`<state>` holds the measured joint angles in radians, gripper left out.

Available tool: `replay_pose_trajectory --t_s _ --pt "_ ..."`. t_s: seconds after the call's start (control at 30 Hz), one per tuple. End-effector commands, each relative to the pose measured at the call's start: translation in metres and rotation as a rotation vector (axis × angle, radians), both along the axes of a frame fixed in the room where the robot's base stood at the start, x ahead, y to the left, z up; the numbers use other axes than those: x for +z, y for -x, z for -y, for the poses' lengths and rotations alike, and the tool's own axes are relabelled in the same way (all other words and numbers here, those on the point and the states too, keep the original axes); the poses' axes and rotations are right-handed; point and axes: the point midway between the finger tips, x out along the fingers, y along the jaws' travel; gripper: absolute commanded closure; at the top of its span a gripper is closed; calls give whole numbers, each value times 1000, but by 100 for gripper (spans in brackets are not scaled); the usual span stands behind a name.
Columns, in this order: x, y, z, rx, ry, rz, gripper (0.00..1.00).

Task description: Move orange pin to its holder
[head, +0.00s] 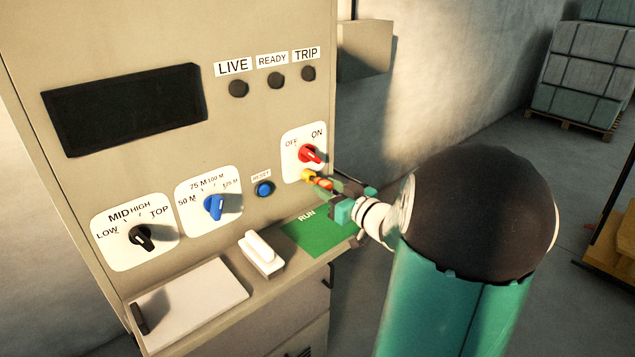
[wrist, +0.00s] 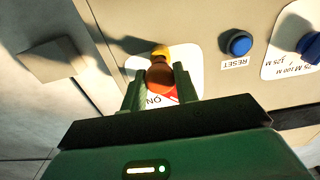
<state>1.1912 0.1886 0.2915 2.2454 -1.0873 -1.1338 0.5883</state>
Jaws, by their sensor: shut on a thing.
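My gripper (head: 334,190) is shut on the orange pin (head: 322,183), just in front of the control panel below the red OFF/ON knob (head: 309,154). In the wrist view the orange pin (wrist: 160,77) sits between the two green fingers of my gripper (wrist: 158,84). A small yellow part (head: 308,175) shows at the pin's panel-side end; it also shows in the wrist view (wrist: 161,51). I cannot tell whether it belongs to the pin or touches the panel. The pin partly covers the red knob in the wrist view. I cannot identify a holder for certain.
The panel carries a blue RESET button (head: 264,188), a blue knob (head: 214,207) and a black knob (head: 140,238). Its ledge holds a green RUN plate (head: 312,232), a white handle block (head: 261,253) and a pale flat plate (head: 190,302).

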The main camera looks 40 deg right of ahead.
Motion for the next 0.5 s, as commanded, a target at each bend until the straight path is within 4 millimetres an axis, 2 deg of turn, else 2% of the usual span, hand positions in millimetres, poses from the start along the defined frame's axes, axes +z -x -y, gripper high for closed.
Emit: replay_pose_trajectory --t_s 0.5 --pt "0 24 1 -1 0 -1 100"
